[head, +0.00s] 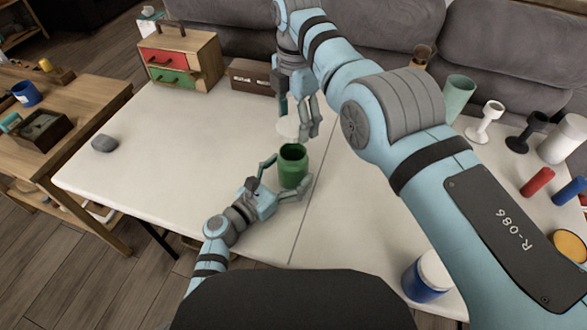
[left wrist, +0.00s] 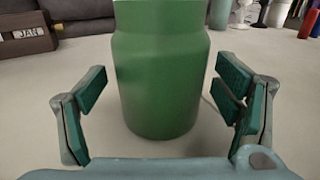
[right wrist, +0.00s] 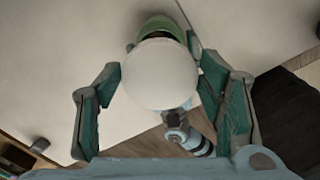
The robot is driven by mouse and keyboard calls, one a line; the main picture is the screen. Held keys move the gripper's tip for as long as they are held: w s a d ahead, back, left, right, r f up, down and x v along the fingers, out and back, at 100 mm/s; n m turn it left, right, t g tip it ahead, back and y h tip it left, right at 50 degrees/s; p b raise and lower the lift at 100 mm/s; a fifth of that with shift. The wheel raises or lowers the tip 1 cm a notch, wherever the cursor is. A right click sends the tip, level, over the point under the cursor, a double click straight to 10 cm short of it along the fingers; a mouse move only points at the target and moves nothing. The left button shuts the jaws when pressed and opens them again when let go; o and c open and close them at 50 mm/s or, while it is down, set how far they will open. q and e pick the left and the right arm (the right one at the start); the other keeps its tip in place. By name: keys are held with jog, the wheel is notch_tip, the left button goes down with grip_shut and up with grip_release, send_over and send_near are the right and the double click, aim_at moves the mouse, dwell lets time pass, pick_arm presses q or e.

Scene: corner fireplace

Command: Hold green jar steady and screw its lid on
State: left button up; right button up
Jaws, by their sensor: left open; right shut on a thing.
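The green jar (head: 292,168) stands upright and open on the white table. My left gripper (head: 283,180) is open, with its fingers on either side of the jar. In the left wrist view the jar (left wrist: 160,80) stands between the spread fingers, with gaps on both sides. The white round lid (head: 289,129) is held by my right gripper (head: 301,122), above and slightly behind the jar. In the right wrist view the lid (right wrist: 160,74) lies between the fingers and hides most of the jar (right wrist: 158,27).
A small drawer cabinet (head: 180,58) and a dark block calendar (head: 250,75) stand at the back left. A grey stone (head: 104,144) lies at the left. Cups, goblets and a blue-white jar (head: 427,277) are on the right. The table's left middle is clear.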

pick_arm(q)
jog(key=shift+d, duration=0.1)
pick_arm(e)
jog(key=shift+s, duration=0.1)
pick_arm(q)
jog(key=shift+w, duration=0.1)
jog(key=c, duration=1.8)
pick_arm(e)
jog(key=shift+f, duration=2.45)
jog(key=shift+f, duration=0.9)
